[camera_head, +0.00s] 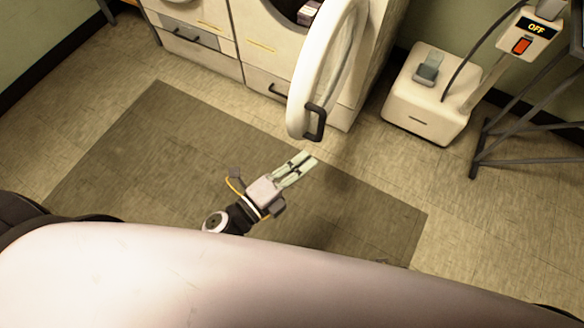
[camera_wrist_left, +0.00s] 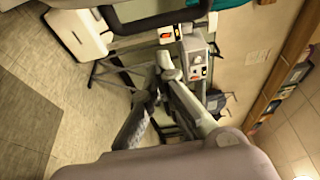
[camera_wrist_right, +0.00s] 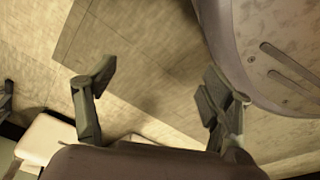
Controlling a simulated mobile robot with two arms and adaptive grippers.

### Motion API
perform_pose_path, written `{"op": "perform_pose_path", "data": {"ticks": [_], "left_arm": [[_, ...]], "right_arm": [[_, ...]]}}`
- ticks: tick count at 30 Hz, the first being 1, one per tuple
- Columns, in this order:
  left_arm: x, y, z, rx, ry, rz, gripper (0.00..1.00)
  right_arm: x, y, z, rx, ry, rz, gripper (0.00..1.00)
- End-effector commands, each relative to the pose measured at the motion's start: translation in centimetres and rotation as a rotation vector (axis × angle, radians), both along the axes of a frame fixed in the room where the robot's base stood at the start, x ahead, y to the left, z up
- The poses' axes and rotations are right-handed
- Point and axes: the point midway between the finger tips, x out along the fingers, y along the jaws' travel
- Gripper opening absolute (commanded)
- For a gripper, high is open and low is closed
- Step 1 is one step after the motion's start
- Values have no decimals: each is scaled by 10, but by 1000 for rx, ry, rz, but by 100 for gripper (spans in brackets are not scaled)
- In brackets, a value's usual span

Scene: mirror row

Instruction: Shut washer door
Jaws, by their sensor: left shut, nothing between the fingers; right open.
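The washer (camera_head: 265,45) stands at the top of the head view. Its round white door (camera_head: 300,85) is swung open, out over the floor, with a dark handle (camera_head: 315,122) on its rim. My left gripper (camera_head: 312,158) is shut and empty, just below the handle in the picture, with a gap between them. Its fingers also show in the left wrist view (camera_wrist_left: 163,70), with a dark curved bar that looks like the handle (camera_wrist_left: 155,20) above them. My right gripper (camera_wrist_right: 155,85) is open and empty over the floor; it does not show in the head view.
A cream box (camera_head: 425,105) with a post and an OFF sign (camera_head: 535,27) stands right of the washer. A dark metal stand (camera_head: 500,140) is at the right edge. Another white machine (camera_head: 195,35) adjoins at left. The dark mat (camera_head: 150,150) is clear.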

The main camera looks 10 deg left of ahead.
Motion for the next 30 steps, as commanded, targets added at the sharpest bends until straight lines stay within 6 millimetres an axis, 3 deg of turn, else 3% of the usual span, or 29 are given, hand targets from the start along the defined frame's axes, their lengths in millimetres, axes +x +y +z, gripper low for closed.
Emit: {"op": "perform_pose_path", "data": {"ticks": [7,15,30], "left_arm": [[45,-31,2,-3,0,1,0],[52,3,-1,1,3,0,0],[53,9,-1,1,3,-2,0]], "right_arm": [[-8,-1,-9,0,5,2,75],[-10,-2,-12,-2,8,2,75],[-10,-2,-12,-1,7,3,75]]}}
